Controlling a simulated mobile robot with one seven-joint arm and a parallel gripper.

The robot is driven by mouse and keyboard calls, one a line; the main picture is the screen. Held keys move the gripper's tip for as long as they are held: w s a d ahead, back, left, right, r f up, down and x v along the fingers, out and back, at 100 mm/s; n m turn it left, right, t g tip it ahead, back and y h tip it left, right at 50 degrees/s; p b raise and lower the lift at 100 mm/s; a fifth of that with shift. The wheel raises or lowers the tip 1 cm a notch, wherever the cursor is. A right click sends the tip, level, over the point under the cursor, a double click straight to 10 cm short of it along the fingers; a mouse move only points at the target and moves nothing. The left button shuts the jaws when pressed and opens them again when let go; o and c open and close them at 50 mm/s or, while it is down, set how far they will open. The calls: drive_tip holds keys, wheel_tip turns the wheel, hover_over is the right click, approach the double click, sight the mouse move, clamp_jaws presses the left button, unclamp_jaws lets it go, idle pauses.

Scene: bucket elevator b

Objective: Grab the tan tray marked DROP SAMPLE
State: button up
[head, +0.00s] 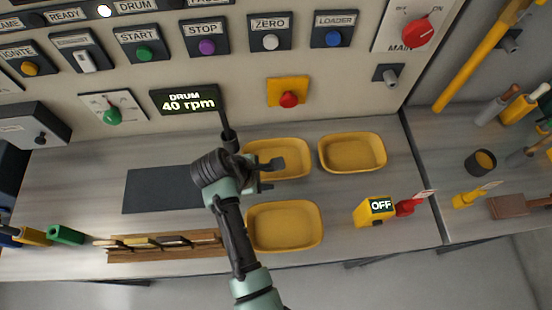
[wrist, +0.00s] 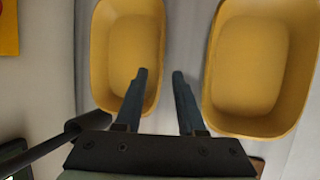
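Three tan-yellow trays stand on the grey counter: a back left tray (head: 292,152), a back right tray (head: 352,152) and a front tray (head: 284,232). I can read no DROP SAMPLE marking on any of them. My gripper (head: 270,175) is over the near part of the back left tray and hides some of it. In the wrist view, my gripper (wrist: 161,72) is open, with nothing between its fingers. One finger overlaps the left tray (wrist: 122,40) there; the other is over the gap beside the right tray (wrist: 255,70). All visible tray insides look empty.
A control panel with buttons and a "DRUM 40 rpm" display (head: 187,100) rises behind the counter. A yellow device reading OFF (head: 374,212) stands right of the front tray. A dark mat (head: 158,190) and a wooden rack (head: 165,245) lie to the left.

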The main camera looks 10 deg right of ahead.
sight(274, 179)
drive_tip(key=shift+x, duration=1.6)
drive_tip(key=shift+d, duration=0.15)
clamp_jaws()
drive_tip(key=shift+r, duration=0.1)
